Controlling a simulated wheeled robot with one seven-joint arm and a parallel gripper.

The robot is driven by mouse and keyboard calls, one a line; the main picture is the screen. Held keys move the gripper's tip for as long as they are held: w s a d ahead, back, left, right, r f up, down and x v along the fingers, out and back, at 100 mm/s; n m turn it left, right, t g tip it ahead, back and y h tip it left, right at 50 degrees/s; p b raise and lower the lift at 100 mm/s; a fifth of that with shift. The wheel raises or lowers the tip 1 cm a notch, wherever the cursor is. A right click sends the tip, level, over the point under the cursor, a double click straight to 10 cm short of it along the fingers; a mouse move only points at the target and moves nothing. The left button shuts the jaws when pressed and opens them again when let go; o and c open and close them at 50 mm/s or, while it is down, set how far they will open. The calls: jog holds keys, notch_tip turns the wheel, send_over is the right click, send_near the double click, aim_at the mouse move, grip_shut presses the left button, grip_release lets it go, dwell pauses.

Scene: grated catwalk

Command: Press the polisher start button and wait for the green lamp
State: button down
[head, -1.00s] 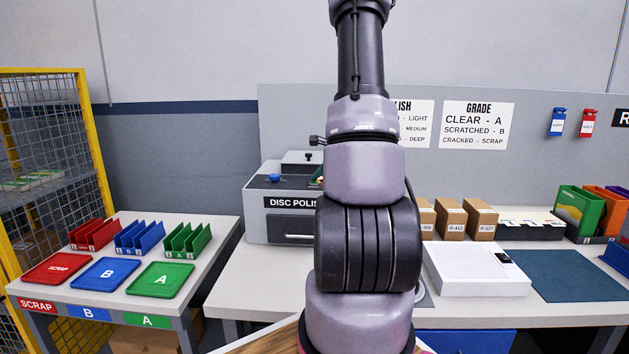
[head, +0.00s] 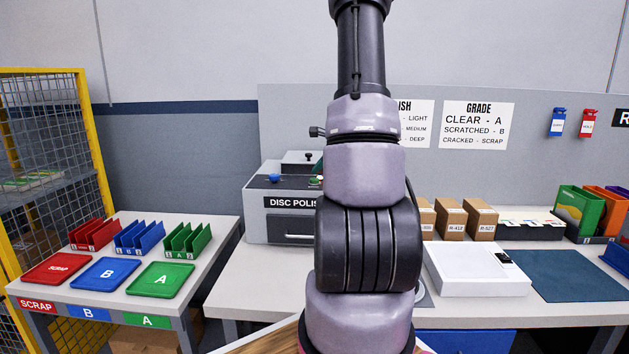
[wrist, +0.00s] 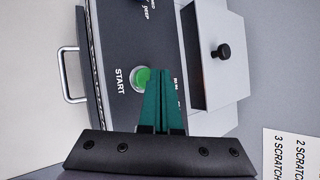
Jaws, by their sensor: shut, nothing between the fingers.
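The disc polisher (head: 285,225) stands on the bench, partly hidden behind my arm in the head view. Its green start button (wrist: 141,77) is beside the word START in the wrist view; it also shows in the head view (head: 315,181). My gripper (wrist: 164,72) is shut and empty, its teal fingers over the panel, the tips just beside the button and overlapping its edge in the picture. I cannot tell whether they touch it. A partly covered label lies beyond the fingers. No lit green lamp can be made out; that part of the panel is hidden.
A blue knob (head: 274,178) is on the polisher's top left. The polisher's raised box with a black knob (wrist: 222,51) is close to the fingers. Left are scrap, B and A trays (head: 160,280). Cartons (head: 480,219) and a white box (head: 476,270) stand right.

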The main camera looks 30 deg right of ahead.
jog(key=shift+r, duration=2.5)
jog(key=s+a+r+n+y, duration=0.1)
jog(key=s+a+r+n, duration=0.1)
jog(key=a+r+n, duration=0.35)
jog(key=s+a+r+n+g+y, duration=0.1)
jog(key=s+a+r+n, duration=0.15)
jog(key=a, duration=0.65)
jog(key=s+a+r+n+y, duration=0.1)
jog(key=s+a+r+n, duration=0.25)
jog(key=a, duration=0.35)
jog(key=s+a+r+n, duration=0.1)
jog(key=s+a+n, duration=0.1)
jog(key=s, duration=0.3)
jog(key=s+a+r+n+h, duration=0.1)
jog(key=s+a+n, duration=0.2)
jog(key=s+n, duration=0.2)
jog(key=s+a+r+n+g, duration=0.1)
jog(key=s+a+n, duration=0.2)
jog(key=s, duration=0.4)
jog(key=shift+a+r+h, duration=0.15)
jog(key=shift+r+h, duration=0.25)
